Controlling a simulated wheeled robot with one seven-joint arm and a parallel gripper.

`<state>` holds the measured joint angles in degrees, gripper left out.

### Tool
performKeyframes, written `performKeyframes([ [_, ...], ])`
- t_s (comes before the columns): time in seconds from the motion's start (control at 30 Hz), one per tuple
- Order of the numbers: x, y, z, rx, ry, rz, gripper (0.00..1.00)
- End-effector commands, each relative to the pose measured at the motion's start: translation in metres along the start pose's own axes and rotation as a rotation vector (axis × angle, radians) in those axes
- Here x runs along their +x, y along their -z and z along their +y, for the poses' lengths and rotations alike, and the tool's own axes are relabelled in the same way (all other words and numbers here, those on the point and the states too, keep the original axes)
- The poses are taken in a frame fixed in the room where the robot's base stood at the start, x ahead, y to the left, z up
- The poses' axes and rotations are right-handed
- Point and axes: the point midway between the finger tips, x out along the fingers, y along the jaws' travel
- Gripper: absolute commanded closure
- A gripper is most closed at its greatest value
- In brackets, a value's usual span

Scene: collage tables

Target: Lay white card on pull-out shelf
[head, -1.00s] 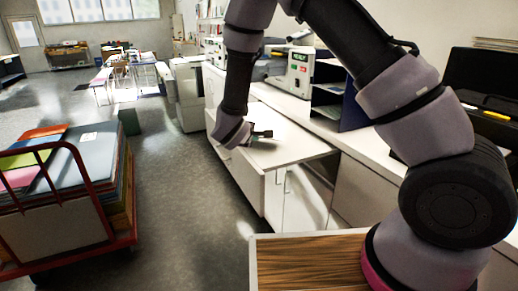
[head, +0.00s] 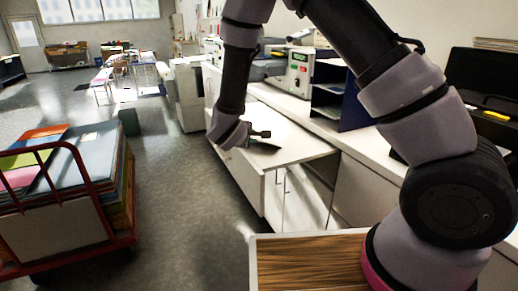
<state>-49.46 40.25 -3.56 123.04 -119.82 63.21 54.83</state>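The white pull-out shelf (head: 300,152) sticks out from the white cabinet run in the middle of the head view. My gripper (head: 264,134) is over the shelf's left part, low and pointing right. Its dark fingers are small in the picture, and I cannot tell whether they are open or shut. A dark patch, perhaps a shadow, lies just below the fingers. I cannot make out the white card against the white surface, nor whether the gripper holds it.
White cabinet doors (head: 292,200) stand below the shelf. A dark blue divider (head: 348,105) and a machine with a green panel (head: 299,70) stand on the counter behind. A red cart (head: 100,243) with coloured boards is at left. Grey floor between is clear.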

Motion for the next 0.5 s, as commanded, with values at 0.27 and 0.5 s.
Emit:
performKeyframes([
  [0.27,-0.035,0.000,0.000,0.000,0.000,0.001,0.79],
  [0.5,-0.053,0.000,0.000,-0.001,0.000,0.000,0.79],
])
